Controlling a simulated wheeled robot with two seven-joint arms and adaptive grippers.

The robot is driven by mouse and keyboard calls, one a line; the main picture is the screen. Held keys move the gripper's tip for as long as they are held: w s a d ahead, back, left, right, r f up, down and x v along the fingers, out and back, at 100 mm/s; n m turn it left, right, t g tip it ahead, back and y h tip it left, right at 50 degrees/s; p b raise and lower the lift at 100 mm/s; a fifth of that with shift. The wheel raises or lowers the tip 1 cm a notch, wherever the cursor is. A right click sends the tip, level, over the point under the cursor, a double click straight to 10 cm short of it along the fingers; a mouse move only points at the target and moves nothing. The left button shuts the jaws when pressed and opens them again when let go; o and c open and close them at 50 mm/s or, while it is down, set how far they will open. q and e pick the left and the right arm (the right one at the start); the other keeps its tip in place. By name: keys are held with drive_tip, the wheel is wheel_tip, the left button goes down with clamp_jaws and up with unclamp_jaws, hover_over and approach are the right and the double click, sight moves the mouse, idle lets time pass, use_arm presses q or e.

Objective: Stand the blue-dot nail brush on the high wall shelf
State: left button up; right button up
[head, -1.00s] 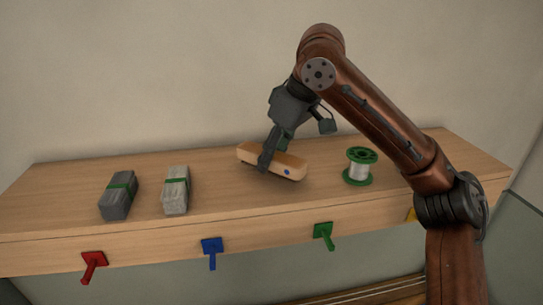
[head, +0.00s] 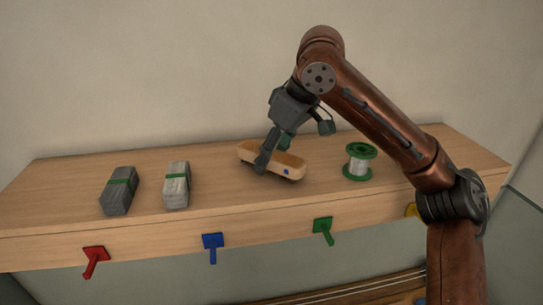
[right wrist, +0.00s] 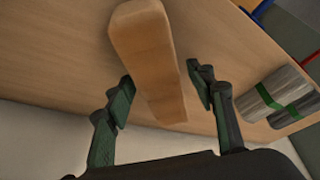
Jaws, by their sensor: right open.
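The nail brush is a pale wooden block (head: 291,170) with a blue dot on its near right end. It rests on the wooden shelf (head: 225,203), right of the middle; its underside is hidden. My right gripper (head: 268,152) is over the brush, with one dark finger in front of its near side. In the right wrist view the brush (right wrist: 148,50) lies between the two spread fingers of the right gripper (right wrist: 160,94), with gaps on both sides. My left gripper is in neither view.
Two grey bundles with green bands, a darker one (head: 117,195) and a lighter one (head: 176,187), lie left on the shelf. A green spool (head: 359,163) stands right of the brush. Red (head: 95,260), blue (head: 213,246) and green (head: 323,229) hooks line the front edge.

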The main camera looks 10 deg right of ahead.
drive_tip(key=v, duration=1.2)
drive_tip(key=shift+r, duration=0.15)
